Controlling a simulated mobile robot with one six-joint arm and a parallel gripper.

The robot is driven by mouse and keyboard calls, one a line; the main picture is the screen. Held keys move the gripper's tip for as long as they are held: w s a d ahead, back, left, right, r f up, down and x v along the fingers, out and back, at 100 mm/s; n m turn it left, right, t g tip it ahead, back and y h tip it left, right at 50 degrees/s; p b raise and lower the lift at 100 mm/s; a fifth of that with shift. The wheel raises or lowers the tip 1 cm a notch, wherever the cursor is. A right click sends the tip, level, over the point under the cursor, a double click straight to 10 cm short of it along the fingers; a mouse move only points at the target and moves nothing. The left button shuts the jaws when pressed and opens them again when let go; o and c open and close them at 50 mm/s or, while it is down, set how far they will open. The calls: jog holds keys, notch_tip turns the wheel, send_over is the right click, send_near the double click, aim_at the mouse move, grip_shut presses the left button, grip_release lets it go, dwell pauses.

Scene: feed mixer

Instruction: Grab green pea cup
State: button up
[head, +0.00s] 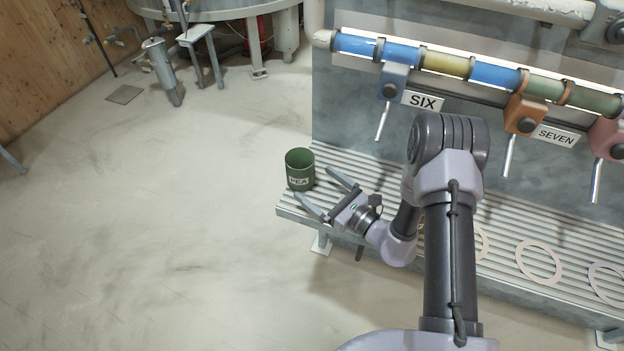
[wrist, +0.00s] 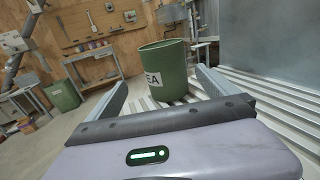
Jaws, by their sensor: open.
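The green cup (head: 299,166) with a white "PEA" label stands upright on the left end of the slatted bench. In the wrist view the green cup (wrist: 165,68) stands just beyond my fingertips, its label turned to the left. My gripper (head: 322,190) is open and empty, with its two fingers pointing towards the cup. In the wrist view the fingers of my gripper (wrist: 160,88) lie to either side of the cup's lower part, and a small gap seems to remain. I cannot tell whether either finger touches it.
The slatted bench (head: 462,262) runs right along a grey panel and carries several pale rings (head: 540,262). Dispensers labelled SIX (head: 422,101) and SEVEN (head: 558,136) hang above it. Open floor (head: 150,220) lies to the left. A green bin (wrist: 62,96) stands in the background.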

aim_at(310, 175)
jog(key=x, duration=0.2)
jog(key=b+x, duration=0.1)
jog(key=x, duration=0.1)
jog(key=b+x, duration=0.1)
jog(key=x, duration=0.1)
jog(key=shift+w+d+r, duration=0.1)
jog(key=shift+w+r, duration=0.15)
jog(key=shift+r, duration=0.15)
jog(key=c, duration=1.5)
